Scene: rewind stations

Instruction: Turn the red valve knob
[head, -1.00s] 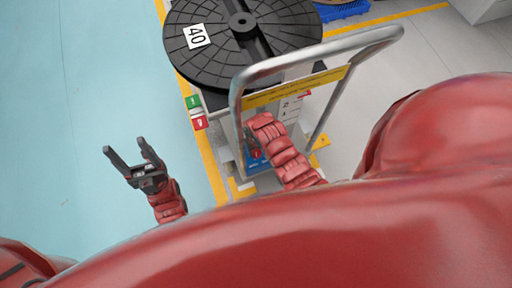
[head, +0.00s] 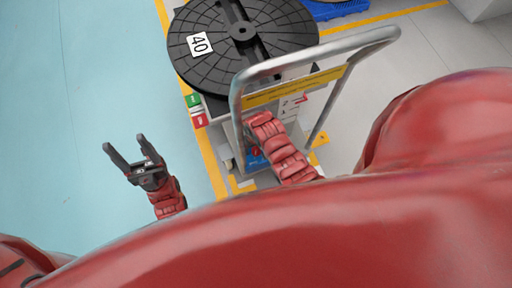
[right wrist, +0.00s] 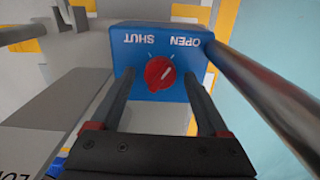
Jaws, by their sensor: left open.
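The red valve knob (right wrist: 160,73) sits on a blue panel (right wrist: 150,42) in the right wrist view. The panel's words SHUT and OPEN appear upside down. My right gripper (right wrist: 160,76) is open. Its fingers stand on either side of the knob, with a visible gap at each side; I cannot tell how deep they reach. In the head view my right arm partly hides the blue panel (head: 256,162). My left gripper (head: 124,142) is open and empty over the pale blue floor.
A grey metal handle frame (head: 310,58) arches beside my right arm, and a bar (right wrist: 265,90) runs close right of the panel. The floor at left is clear.

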